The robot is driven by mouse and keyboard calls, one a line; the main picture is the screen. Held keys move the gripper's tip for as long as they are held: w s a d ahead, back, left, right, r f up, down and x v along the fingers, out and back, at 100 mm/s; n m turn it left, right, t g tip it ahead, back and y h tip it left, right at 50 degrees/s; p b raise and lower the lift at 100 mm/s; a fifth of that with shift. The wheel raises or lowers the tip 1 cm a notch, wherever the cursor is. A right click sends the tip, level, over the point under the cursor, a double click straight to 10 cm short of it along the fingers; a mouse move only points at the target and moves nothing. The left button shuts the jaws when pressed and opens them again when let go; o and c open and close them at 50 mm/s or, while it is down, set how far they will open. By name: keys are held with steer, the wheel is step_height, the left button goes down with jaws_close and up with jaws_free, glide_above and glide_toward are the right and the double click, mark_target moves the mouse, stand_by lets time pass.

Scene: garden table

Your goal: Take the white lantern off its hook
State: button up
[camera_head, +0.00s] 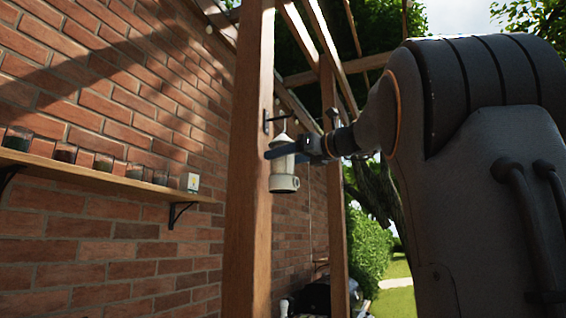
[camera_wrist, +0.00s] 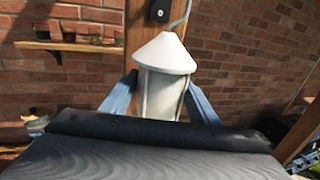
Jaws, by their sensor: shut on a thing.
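The white lantern (camera_head: 283,183) hangs upright beside the wooden post (camera_head: 249,180), with a pale cone top and a round base. The dark hook (camera_head: 272,120) juts from the post just above it. In the wrist view the lantern (camera_wrist: 163,75) stands between the two blue fingers, below the dark hook plate (camera_wrist: 161,10) and its curved arm. My gripper (camera_head: 284,152) is shut on the lantern's upper body, reaching in from the right. The fingertips lie at its sides (camera_wrist: 161,96). Whether the lantern's top still touches the hook is hard to tell.
A wooden shelf (camera_head: 108,177) with several dark glass pots (camera_head: 65,152) and a small white box (camera_head: 190,182) runs along the brick wall at left. A second post (camera_head: 335,215) stands behind. Dark objects (camera_head: 318,297) lie low behind the post.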

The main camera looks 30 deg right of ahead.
steer(key=shift+r, duration=0.45)
step_height(320, 180, up, 2)
steer(key=shift+r, duration=0.1)
steer(key=s+d+b, duration=0.4)
steer(key=s+d, duration=0.7)
steer(key=s, duration=0.3)
steer(key=shift+s+r, duration=0.1)
steer(key=shift+r+p, duration=1.15)
steer(key=shift+p, duration=0.4)
steer(key=shift+w+d+p, duration=0.85)
steer(key=shift+d+p, duration=0.25)
steer(key=shift+p, duration=0.15)
steer(key=shift+w+d+p, duration=0.85)
steer(key=shift+d+p, duration=0.2)
steer(key=shift+p, duration=0.15)
